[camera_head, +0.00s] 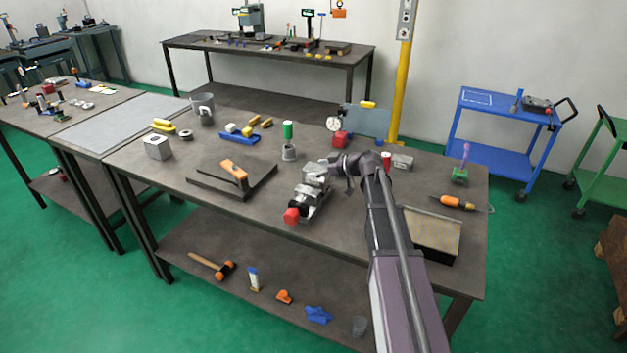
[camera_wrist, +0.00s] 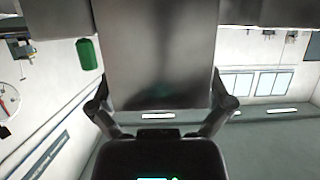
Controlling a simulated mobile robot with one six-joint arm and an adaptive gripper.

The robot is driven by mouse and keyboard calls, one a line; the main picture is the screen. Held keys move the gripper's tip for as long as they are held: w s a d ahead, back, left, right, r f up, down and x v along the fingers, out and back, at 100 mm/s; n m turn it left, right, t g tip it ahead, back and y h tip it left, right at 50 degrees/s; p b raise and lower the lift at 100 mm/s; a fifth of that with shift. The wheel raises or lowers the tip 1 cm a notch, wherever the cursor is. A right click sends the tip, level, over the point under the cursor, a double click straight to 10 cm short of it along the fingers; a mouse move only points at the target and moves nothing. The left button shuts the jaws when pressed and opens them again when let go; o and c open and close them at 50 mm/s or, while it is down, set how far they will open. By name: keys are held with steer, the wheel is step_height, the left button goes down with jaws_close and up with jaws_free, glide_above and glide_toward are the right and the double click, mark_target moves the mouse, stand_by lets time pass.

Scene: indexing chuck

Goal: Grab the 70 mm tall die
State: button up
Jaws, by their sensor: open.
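My gripper (camera_head: 340,168) is at the metal fixture (camera_head: 313,188) with a red knob, near the middle of the bench. In the wrist view my gripper (camera_wrist: 161,95) is open, with one finger on each side of a large plain grey block face (camera_wrist: 155,50). The block fills the middle of that view, and its far end is cut off. I cannot tell whether the fingers touch it, or whether it is the 70 mm tall die. A silver block with a round opening (camera_head: 158,147) stands at the bench's left. A grey block (camera_head: 402,162) stands right of my wrist.
A green-topped cylinder (camera_head: 288,141) stands behind the fixture. A dark plate with an orange-handled tool (camera_head: 233,173) lies left. A shallow tray (camera_head: 428,232) and orange screwdriver (camera_head: 455,202) lie right.

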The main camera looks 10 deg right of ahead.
mark_target(316, 168)
stand_by(0.5)
steer(key=c, duration=1.2)
steer(key=shift+o, duration=0.2)
steer(key=shift+w+r+p, duration=0.1)
steer(key=shift+r+p, duration=0.2)
step_height(316, 168, up, 9)
steer(key=p, duration=0.9)
steer(key=shift+r, duration=0.2)
